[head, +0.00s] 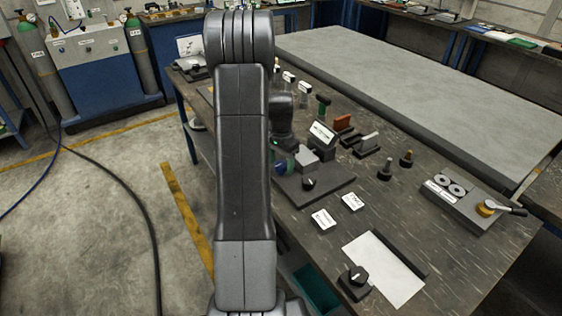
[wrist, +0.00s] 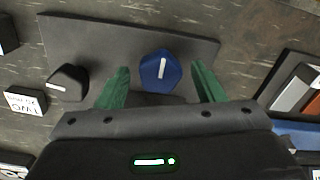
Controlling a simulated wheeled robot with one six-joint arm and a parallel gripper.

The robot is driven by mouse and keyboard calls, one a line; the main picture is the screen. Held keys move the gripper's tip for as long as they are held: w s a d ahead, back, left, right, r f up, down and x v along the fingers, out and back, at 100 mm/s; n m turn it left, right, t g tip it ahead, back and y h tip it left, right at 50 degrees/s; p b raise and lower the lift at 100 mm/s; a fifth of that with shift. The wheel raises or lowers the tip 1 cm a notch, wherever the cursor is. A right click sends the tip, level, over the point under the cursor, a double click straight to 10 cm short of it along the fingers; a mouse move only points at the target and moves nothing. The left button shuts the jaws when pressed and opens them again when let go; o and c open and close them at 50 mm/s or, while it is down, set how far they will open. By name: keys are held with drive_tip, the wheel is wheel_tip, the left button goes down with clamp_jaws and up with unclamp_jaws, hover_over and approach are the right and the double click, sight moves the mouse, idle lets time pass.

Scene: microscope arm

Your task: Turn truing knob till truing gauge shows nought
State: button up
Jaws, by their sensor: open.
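In the wrist view a blue faceted knob (wrist: 158,72) with a white pointer line stands on a dark grey plate (wrist: 90,32). My gripper (wrist: 159,78) is open, with one green finger on each side of the blue knob. Gaps show between the knob and both fingers. A black knob (wrist: 68,82) with a white mark is on the same plate, left of the fingers; it also shows in the head view (head: 309,184). A gauge with a pale face (head: 322,132) stands behind the plate in the head view. Its reading is too small to tell.
Two white label cards (head: 323,218) (head: 353,201) lie in front of the plate. Another black knob (head: 355,277) sits by a white sheet (head: 384,268). A grey block with discs and a crank (head: 462,200) is at the right. Several small tools stand behind the gauge.

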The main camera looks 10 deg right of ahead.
drive_tip(key=shift+c, duration=0.4)
drive_tip(key=c, duration=0.9)
drive_tip(key=shift+n, duration=0.3)
drive_tip(key=n+b, duration=0.1)
drive_tip(key=n, duration=0.2)
drive_tip(key=shift+f+n, duration=0.1)
drive_tip(key=shift+n, duration=0.2)
drive_tip(key=n, duration=0.3)
drive_tip(key=shift+n+b, duration=0.3)
drive_tip(key=shift+b, duration=0.05)
drive_tip(key=n, duration=0.3)
drive_tip(key=shift+n, duration=0.3)
drive_tip(key=shift+n+b, duration=0.35)
drive_tip(key=shift+n, duration=1.55)
